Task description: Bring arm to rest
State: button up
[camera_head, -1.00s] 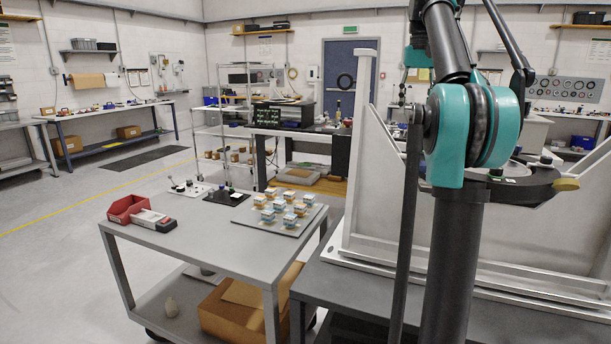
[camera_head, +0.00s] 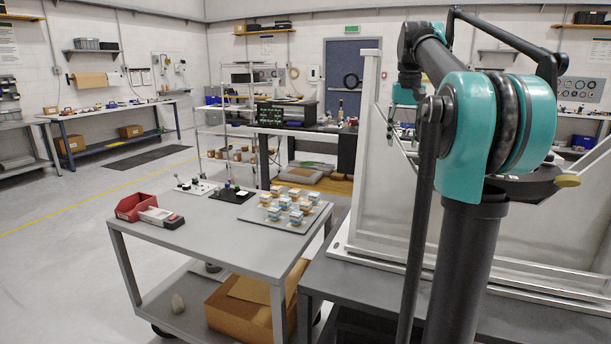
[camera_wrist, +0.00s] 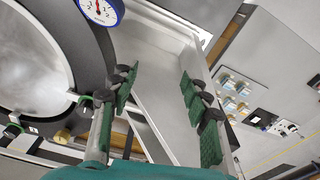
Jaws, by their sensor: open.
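My arm stands at the right of the head view, with its teal joint (camera_head: 462,140) in front of a pale grey fixture frame (camera_head: 370,150). The upper links fold back over the frame. My gripper is not clearly visible in the head view. In the wrist view my gripper (camera_wrist: 158,92) is open, its green-padded fingers well apart with nothing between them. Beyond the fingers is the pale inside of the fixture frame (camera_wrist: 165,50). A large round dark-rimmed piece (camera_wrist: 95,50) with a bright grey face is close at the left, with a blue dial gauge (camera_wrist: 100,10) above it.
A grey cart (camera_head: 190,240) at the left carries several small blocks on a plate (camera_head: 310,222), a red bin (camera_head: 131,206) and small dark tools. The fixture stands on a dark table (camera_head: 345,278). Open floor (camera_head: 50,240) lies to the left.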

jog(key=s+a+f+t, duration=0.1)
jog(key=s+a+f, duration=0.15)
jog(key=f, duration=0.55)
jog(key=s+a+f+n, duration=0.1)
jog(key=s+f, duration=0.3)
jog(key=f, duration=0.4)
jog(key=s+a+f+t, duration=0.1)
jog(key=s+a+f, duration=0.15)
jog(key=f, duration=0.55)
jog(key=s+a+f+n+t, duration=0.1)
jog(key=s+a+f, duration=0.2)
jog(key=s+f, duration=1.5)
jog(key=shift+s+f, duration=0.15)
jog(key=shift+f, duration=0.1)
